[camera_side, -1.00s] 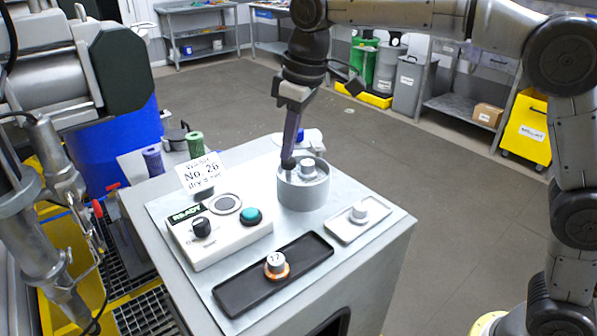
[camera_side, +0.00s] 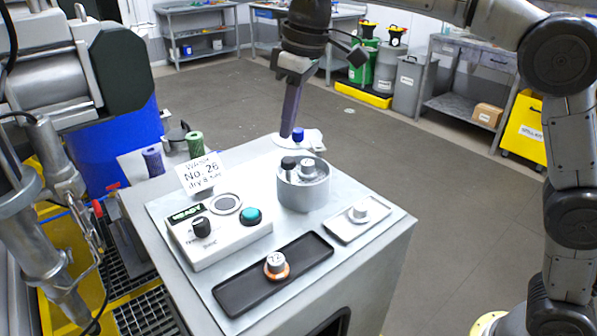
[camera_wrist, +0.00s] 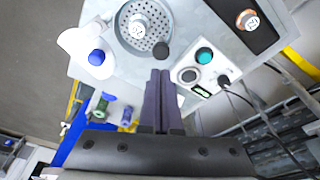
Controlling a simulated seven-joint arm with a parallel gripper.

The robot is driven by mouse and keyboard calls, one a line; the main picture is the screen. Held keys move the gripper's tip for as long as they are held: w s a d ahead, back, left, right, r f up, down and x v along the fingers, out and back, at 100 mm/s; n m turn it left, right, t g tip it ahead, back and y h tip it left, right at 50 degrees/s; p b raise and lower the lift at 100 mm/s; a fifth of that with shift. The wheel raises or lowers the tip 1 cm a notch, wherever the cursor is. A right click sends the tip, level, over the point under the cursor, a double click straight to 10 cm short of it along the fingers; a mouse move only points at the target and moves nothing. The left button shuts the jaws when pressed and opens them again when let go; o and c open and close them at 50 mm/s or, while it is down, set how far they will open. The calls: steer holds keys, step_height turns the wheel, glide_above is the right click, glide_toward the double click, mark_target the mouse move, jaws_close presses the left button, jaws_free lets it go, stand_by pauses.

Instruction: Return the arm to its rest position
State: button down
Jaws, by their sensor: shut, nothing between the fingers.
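My gripper (camera_side: 288,134) is raised above the cabinet, fingers pointing down, shut and empty. In the wrist view its dark fingers (camera_wrist: 160,76) are pressed together. Below it stands a round grey drum (camera_side: 303,194) with a perforated inside (camera_wrist: 144,30). A grey-white capped piece (camera_side: 308,170) sits in it, and a dark knob (camera_side: 289,164) stands at its left side. There is a visible gap between my fingertips and the knob.
A control box (camera_side: 215,238) with a teal button (camera_side: 251,215) and black dial stands left. A black tray (camera_side: 236,290) holds an orange-ringed piece (camera_side: 276,264). A white tray (camera_side: 343,232) holds another piece. A blue-topped bottle (camera_side: 298,135) is behind the drum. Open floor lies beyond.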

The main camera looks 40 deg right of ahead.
steer(key=shift+r, duration=0.9)
steer(key=shift+d, duration=0.15)
steer(key=s+d+r+m+t, duration=0.1)
steer(key=s+d+r, duration=0.2)
steer(key=s+d, duration=0.3)
steer(key=s+d+r+m+t, duration=0.1)
steer(key=s+d+r, duration=0.25)
steer(key=s, duration=0.35)
steer(key=s+d+f+m, duration=0.2)
steer(key=s+f, duration=0.5)
steer(key=f, duration=0.2)
steer(key=s+d+f+m+t+h, duration=0.1)
steer(key=s+d+f+m, duration=0.1)
steer(key=s+f, duration=0.6)
step_height(320, 180, down, 2)
steer(key=shift+s+d+t, duration=0.25)
steer(key=shift+d+t, duration=0.05)
steer(key=shift+d, duration=0.55)
